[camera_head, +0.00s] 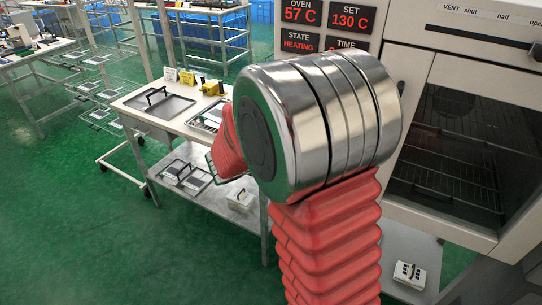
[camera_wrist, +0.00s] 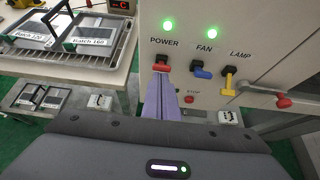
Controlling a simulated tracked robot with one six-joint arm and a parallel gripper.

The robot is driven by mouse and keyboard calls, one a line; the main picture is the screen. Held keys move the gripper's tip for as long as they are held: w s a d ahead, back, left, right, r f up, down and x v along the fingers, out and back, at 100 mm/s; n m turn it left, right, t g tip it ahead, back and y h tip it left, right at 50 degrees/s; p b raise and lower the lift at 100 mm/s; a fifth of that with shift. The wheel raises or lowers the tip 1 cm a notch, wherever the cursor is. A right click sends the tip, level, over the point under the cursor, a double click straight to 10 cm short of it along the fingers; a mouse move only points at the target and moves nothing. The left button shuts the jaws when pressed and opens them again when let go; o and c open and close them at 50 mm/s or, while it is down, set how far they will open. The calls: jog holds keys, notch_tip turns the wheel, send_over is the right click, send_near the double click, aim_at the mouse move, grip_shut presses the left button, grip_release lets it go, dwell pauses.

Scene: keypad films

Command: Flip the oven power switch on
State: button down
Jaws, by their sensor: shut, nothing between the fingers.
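The oven's power switch (camera_wrist: 162,66) is a red lever under the label POWER in the wrist view. The green light (camera_wrist: 168,25) above it is lit. My gripper (camera_wrist: 161,77) is shut and empty, its purple fingers pointing up the panel with their tips just below or against the red lever; I cannot tell whether they touch. The fingers hide the area below the switch. In the head view the oven display (camera_head: 325,25) reads 57 C, set 130 C, state HEATING. My arm hides my gripper and the switches there.
Right of the power switch are a blue FAN switch (camera_wrist: 203,72) with a lit green light and a yellow LAMP switch (camera_wrist: 229,82). A red STOP button (camera_wrist: 190,99) sits close beside my fingers. A bench (camera_head: 130,98) with trays stands left of the oven.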

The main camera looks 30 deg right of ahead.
jog(key=v, duration=0.9)
jog(key=shift+a, duration=0.2)
dwell(0.3)
jog(key=shift+s, duration=0.1)
dwell(0.4)
